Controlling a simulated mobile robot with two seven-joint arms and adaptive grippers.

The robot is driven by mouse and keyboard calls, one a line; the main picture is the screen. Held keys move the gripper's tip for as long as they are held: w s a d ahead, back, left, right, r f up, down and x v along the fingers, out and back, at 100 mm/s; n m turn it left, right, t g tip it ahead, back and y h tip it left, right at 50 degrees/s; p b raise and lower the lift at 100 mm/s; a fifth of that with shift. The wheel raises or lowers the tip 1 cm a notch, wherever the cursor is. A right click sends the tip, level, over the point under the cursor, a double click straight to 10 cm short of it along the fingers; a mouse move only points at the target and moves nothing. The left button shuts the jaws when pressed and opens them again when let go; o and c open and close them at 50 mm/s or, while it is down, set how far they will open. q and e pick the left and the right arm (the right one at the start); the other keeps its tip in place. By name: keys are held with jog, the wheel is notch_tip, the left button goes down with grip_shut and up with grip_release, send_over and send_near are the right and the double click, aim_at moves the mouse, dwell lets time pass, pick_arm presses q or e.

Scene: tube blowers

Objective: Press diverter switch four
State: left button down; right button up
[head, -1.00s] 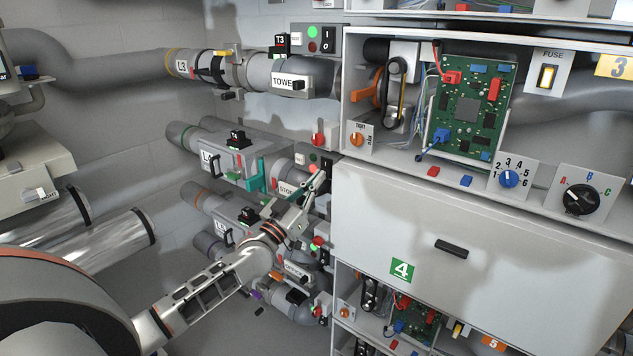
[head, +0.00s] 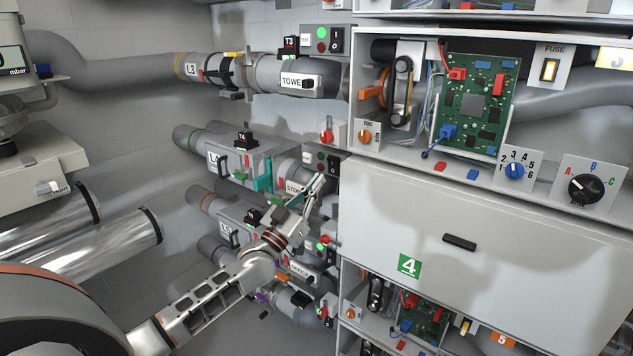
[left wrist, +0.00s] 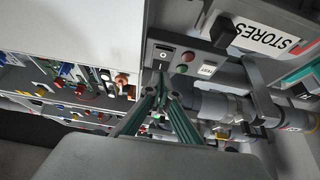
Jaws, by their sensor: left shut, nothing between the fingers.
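The row-four diverter switch is a black rocker (head: 332,163) on a small grey panel above the STORES pipe, left of the cabinet front marked 4. In the left wrist view the rocker (left wrist: 163,56) shows beside a red lamp and a green lamp. My left gripper (head: 318,178) is shut and empty, its fingertips just below and left of the panel in the head view. In the left wrist view its fingertips (left wrist: 162,84) are close under the panel; whether they touch it is unclear. My right gripper is in neither view.
The closed cabinet front (head: 480,215) stands right of the switch. A black T4 block (head: 244,140) and a teal lever (head: 263,178) are left. Another switch panel (head: 325,250) with a green lamp lies below. The upper shelf holds a circuit board (head: 475,95).

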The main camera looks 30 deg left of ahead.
pick_arm(q)
jog(key=s+f+b, duration=0.1)
jog(key=s+f, duration=0.5)
jog(key=f, duration=0.1)
jog(key=shift+s+a, duration=0.3)
jog(key=shift+s, duration=0.05)
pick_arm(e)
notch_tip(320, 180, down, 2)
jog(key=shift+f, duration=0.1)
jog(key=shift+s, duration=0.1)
pick_arm(q)
jog(key=s+d+f+m+g+h, duration=0.1)
jog(key=s+d+f+g, duration=0.15)
jog(key=d+f, duration=0.35)
jog(key=s+d+f+m+g+h, duration=0.1)
jog(key=s+d+f+g, duration=0.2)
jog(key=f, duration=0.5)
jog(key=s+d+f+g, duration=0.3)
jog(key=s+d+f, duration=0.4)
jog(key=s+f, duration=0.4)
jog(key=s+d+f+m+g+y, duration=0.1)
jog(key=s+d+f+g, duration=0.3)
jog(key=s+d+f, duration=0.3)
jog(key=s+f, duration=0.4)
jog(key=shift+w+d+f+g, duration=0.1)
jog(key=shift+d+g, duration=0.05)
jog(key=shift+g, duration=0.1)
